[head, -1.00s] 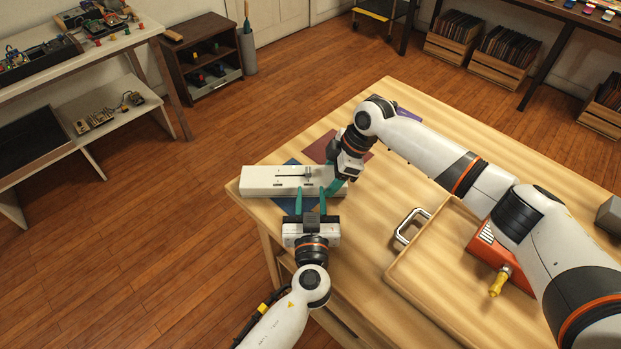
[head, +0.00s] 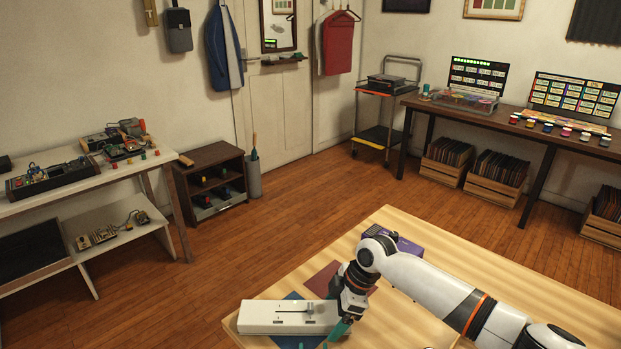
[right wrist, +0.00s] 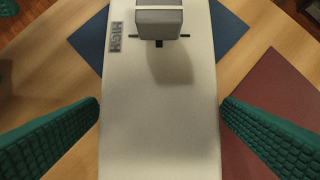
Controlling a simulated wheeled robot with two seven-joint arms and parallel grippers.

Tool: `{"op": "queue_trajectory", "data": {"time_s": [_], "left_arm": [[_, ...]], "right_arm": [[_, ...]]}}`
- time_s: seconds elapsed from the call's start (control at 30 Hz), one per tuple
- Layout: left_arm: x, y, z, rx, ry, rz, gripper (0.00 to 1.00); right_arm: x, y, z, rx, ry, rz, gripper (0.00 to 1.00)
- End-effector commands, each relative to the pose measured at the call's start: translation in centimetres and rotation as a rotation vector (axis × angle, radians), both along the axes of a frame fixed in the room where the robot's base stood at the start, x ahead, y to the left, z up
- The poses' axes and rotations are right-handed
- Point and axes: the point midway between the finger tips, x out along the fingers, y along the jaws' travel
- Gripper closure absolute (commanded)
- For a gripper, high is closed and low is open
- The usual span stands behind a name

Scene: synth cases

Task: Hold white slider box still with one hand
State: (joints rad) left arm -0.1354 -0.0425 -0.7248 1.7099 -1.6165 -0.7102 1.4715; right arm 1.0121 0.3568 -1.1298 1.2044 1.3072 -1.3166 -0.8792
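The white slider box (head: 288,317) lies on the table near its left corner in the head view. Its grey slider knob (right wrist: 158,18) shows in the right wrist view, beside a label reading HIGH. My right gripper (head: 343,312) is at the box's right end. In the right wrist view its teal fingers (right wrist: 160,105) lie flush against both long sides of the box, shut on it. My left gripper (head: 313,347) shows only as teal fingertips, slightly apart, at the bottom edge, just on the near side of the box; the rest is out of view.
A blue sheet (head: 296,341) lies under the box and a dark red sheet (head: 326,277) beyond it. A purple box (head: 408,246) stands at the table's far corner. Shelves and benches stand apart along the walls.

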Motion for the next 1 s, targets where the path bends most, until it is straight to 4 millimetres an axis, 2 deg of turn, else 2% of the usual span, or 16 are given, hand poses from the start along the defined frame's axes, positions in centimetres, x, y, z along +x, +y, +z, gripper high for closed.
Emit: {"op": "queue_trajectory", "data": {"time_s": [0.27, 0.37, 0.7, 0.83, 1.0], "left_arm": [[0.0, 0.0, 0.0, 0.0, 0.0, 0.0, 0.65], [0.0, 0.0, 0.0, 0.0, 0.0, 0.0, 0.65], [0.0, 0.0, 0.0, 0.0, 0.0, 0.0, 0.65], [0.0, 0.0, 0.0, 0.0, 0.0, 0.0, 0.65], [0.0, 0.0, 0.0, 0.0, 0.0, 0.0, 0.65]], "right_arm": [[0.0, -0.3, 0.8, 0.0, -0.001, 0.001, 0.11], [0.1, -0.9, 2.2, 0.001, -0.003, -0.001, 0.11], [0.1, -3.6, 8.7, 0.0, -0.004, -0.001, 0.11], [0.1, -4.3, 10.2, 0.001, -0.001, 0.0, 0.11], [0.0, -4.6, 11.1, 0.0, -0.001, 0.0, 0.11]]}}
